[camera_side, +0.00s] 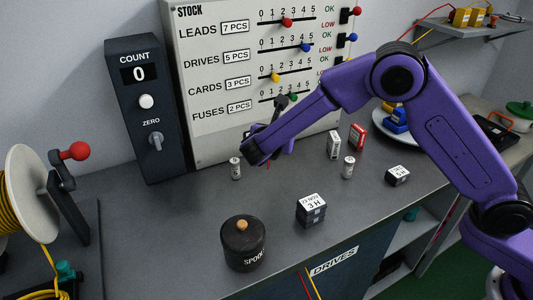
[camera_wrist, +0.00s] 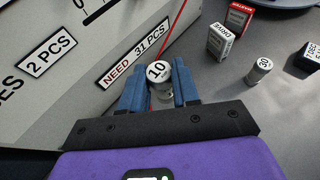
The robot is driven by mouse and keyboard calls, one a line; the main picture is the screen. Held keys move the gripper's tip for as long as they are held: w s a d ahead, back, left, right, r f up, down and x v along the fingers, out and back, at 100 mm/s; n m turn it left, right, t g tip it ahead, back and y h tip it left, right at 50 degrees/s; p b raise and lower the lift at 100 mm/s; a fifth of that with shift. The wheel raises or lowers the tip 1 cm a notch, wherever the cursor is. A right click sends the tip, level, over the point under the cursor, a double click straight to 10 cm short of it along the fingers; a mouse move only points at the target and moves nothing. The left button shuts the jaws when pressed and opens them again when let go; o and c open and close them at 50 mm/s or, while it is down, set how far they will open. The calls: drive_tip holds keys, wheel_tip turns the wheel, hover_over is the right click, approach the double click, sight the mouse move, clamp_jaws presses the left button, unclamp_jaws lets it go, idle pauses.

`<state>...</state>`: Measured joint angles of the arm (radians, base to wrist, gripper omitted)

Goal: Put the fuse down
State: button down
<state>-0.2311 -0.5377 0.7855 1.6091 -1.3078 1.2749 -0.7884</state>
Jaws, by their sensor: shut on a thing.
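A small silver fuse (camera_wrist: 160,73) with a white top marked 10 sits upright between the two blue fingers of my gripper (camera_wrist: 158,88), which is shut on it. A second fuse (camera_side: 348,167), marked 30 in the wrist view (camera_wrist: 259,70), stands on the counter to the right.
The stock panel (camera_side: 207,155) is close behind my gripper, and a red wire (camera_wrist: 178,30) runs beside the fuse. White and red boxes (camera_side: 334,145) stand to the right. A black SPOOL jar (camera_side: 243,248) and a dark cube (camera_side: 311,210) stand in front. The front left counter is clear.

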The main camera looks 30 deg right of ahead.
drive_tip(key=w+f, duration=0.1)
drive_tip(key=f, duration=0.1)
drive_tip(key=w+a+f, duration=0.1)
drive_tip(key=w+f, duration=0.2)
drive_tip(key=f, duration=0.1)
drive_tip(key=shift+w+a, duration=0.3)
drive_tip(key=shift+w, duration=0.05)
drive_tip(key=shift+f, duration=1.55)
drive_tip(key=shift+f, duration=0.1)
drive_tip(key=c, duration=0.8)
unclamp_jaws()
drive_tip(key=shift+a+r, duration=0.1)
drive_tip(key=shift+r, duration=0.1)
drive_tip(key=v, duration=1.2)
